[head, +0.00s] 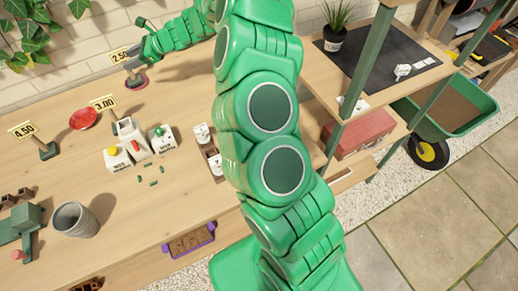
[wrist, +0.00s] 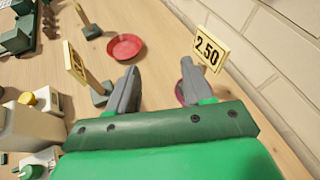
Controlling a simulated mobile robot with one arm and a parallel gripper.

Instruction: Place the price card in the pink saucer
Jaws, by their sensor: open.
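The pink saucer (head: 137,87) lies on the bench near the wall in the head view, and a sliver of it (wrist: 180,95) shows beside the right finger in the wrist view. The price card marked 2.50 (head: 120,56) stands upright just above it, and its face (wrist: 207,51) shows in the wrist view. A dark shape, perhaps its foot, is within the saucer's outline; fingers hide much of the stem and foot. My gripper (wrist: 161,90) is open close beside this card, its right finger overlapping the saucer in view. I cannot tell whether it touches the card.
Price cards 3.00 (head: 104,103) and 4.50 (head: 22,130) stand farther left, with a red saucer (head: 83,119) between them. White boxes (head: 117,157), a grey pot (head: 75,220) and a purple-ended tray (head: 190,242) are nearer.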

